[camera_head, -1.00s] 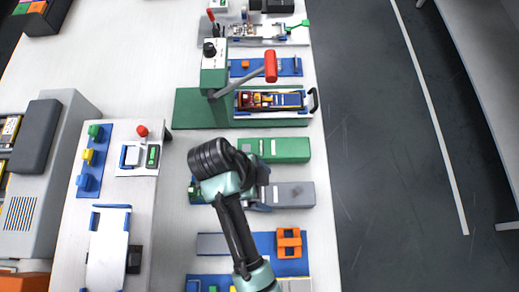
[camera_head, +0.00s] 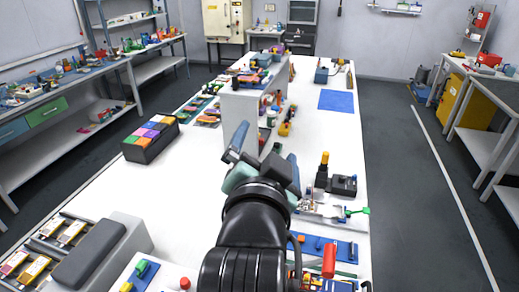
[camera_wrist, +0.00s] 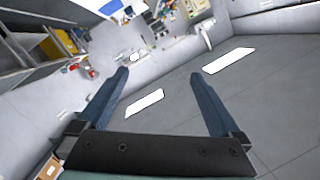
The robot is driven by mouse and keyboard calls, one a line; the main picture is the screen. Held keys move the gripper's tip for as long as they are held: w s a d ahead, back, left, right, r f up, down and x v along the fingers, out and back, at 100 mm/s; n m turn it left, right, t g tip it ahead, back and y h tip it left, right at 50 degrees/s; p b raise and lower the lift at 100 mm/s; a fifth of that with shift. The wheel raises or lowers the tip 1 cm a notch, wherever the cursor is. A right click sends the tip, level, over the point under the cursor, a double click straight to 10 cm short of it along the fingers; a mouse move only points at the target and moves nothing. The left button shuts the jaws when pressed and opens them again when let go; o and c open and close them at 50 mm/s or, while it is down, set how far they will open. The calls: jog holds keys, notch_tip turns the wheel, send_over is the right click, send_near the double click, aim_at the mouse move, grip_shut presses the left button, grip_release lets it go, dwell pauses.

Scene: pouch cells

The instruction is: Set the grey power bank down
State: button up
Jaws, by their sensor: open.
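My gripper (camera_head: 265,155) is raised above the white table (camera_head: 190,185) in the head view, with its two blue fingers spread. In the wrist view the gripper (camera_wrist: 158,78) is open, and nothing is between the fingers. The wrist camera looks out at the room, tilted, with bright ceiling panels between and beyond the fingers. I cannot make out a grey power bank for certain in either current view. My arm hides part of the table's near end.
A black tray of coloured blocks (camera_head: 151,138) stands at the left edge. A white upright divider (camera_head: 240,110) stands beyond my gripper. A blue mat (camera_head: 336,100) lies clear at the far right. A lever fixture with a red handle (camera_head: 329,261) is near right.

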jog(key=s+r+n+t+y, duration=0.1)
jog(key=s+r+n+t, duration=0.3)
jog(key=r, duration=0.9)
jog(key=s+a+r+n+t, duration=0.1)
jog(key=s+r+n+t, duration=0.3)
jog(key=s+r, duration=0.5)
notch_tip(320, 180, up, 5)
jog(key=t, duration=0.2)
jog(key=shift+s+a+t+y, duration=0.15)
jog(key=shift+s+t+y, duration=0.15)
jog(key=shift+t+y, duration=0.1)
